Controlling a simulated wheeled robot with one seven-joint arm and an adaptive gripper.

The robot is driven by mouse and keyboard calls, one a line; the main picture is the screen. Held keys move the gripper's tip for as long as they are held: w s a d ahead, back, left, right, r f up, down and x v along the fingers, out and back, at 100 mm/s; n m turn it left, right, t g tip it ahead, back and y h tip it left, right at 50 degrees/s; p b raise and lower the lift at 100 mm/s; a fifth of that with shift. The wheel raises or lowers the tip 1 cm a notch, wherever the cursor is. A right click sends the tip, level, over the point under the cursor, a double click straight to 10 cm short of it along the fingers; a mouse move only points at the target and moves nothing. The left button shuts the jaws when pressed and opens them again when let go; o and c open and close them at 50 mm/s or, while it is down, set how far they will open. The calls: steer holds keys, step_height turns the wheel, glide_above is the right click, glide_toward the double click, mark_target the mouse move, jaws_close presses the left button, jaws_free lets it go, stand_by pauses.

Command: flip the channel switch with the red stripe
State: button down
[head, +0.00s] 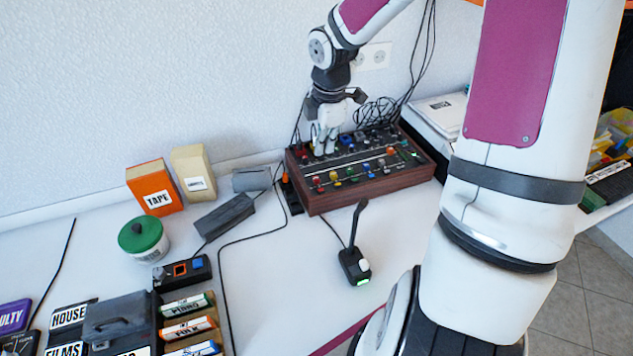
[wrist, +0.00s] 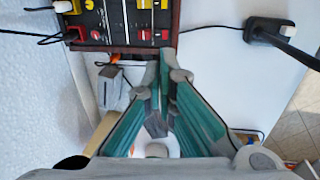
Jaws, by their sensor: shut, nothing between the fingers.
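The mixer (head: 360,203) is a wooden-sided box with a dark panel, rows of coloured knobs and small switches. It stands at the back of the table and fills the upper left of the wrist view (wrist: 128,30). My gripper (head: 325,152) is over the panel's left part, pointing down, fingers together and empty. In the wrist view its fingertips (wrist: 167,56) are at the mixer's edge; I cannot tell if they touch it. Red marks (wrist: 146,35) show on the panel, but which switch has the red stripe is too small to tell. My fingers hide part of the panel.
A small black microphone (head: 355,262) stands in front of the mixer. Cables run behind and beside it. An orange tape box (head: 154,190), a tan box (head: 194,172) and a green-lidded jar (head: 142,237) stand to the left. The table's front middle is mostly clear.

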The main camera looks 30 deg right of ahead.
mark_target(320, 188)
steer(key=f+b, duration=0.1)
steer(key=f, duration=0.3)
steer(key=w+f+b, duration=0.1)
steer(key=f+b, duration=0.1)
steer(key=f, duration=0.3)
steer(key=w+f+b, duration=0.1)
steer(key=f, duration=0.4)
steer(key=shift+d, duration=0.2)
steer(key=shift+w+f+g+p, duration=0.1)
steer(key=shift+g+p, duration=0.4)
steer(key=shift+p, duration=0.35)
steer(key=shift+w+f+g+y+p, duration=0.15)
steer(key=shift+f+g+y+p, duration=0.15)
steer(key=shift+g+p, duration=0.35)
steer(key=shift+f, duration=0.1)
